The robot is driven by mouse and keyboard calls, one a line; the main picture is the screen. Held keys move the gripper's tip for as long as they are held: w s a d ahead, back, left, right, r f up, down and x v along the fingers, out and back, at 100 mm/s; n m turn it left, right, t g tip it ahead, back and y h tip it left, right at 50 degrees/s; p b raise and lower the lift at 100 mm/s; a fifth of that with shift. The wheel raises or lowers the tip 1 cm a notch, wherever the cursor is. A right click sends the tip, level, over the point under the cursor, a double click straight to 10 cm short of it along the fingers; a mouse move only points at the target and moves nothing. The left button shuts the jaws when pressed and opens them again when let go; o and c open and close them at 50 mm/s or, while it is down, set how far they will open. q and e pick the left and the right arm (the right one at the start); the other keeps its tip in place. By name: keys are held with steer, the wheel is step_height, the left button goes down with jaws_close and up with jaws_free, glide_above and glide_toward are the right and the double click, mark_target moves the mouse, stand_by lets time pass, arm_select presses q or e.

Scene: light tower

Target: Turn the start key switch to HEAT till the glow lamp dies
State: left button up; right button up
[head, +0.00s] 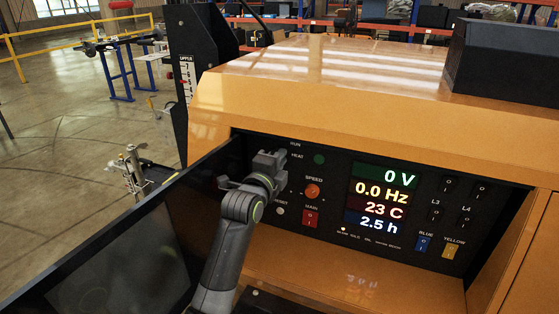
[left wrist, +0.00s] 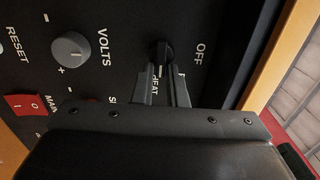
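The start key switch (left wrist: 163,52) is a round black knob in the left wrist view, between the OFF and HEAT labels. A small pale mark on it seems to face HEAT. My left gripper (left wrist: 164,74) has its narrow fingertips close together on the knob, apparently shut on it. In the head view my left gripper (head: 266,162) is at the panel's upper left and hides the switch. The glow lamp (head: 343,229) shows a pale lit dot above the GLOW label, below the display. My right gripper is not in view.
The display (head: 378,202) reads 0 V, 0.0 Hz, 23 C and 2.5 h. A dark open door (head: 120,245) stands left of the panel. The volts knob (left wrist: 71,48) is nearby.

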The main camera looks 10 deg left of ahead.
arm_select(q)
steer(key=o, duration=0.3)
steer(key=s+a+b, duration=0.1)
steer(key=s, duration=0.4)
steer(key=s+a+b, duration=0.1)
steer(key=s, duration=0.5)
steer(key=s+a+b, duration=0.1)
steer(key=s, duration=0.5)
steer(key=shift+a, duration=0.15)
steer(key=shift+s+f, duration=0.1)
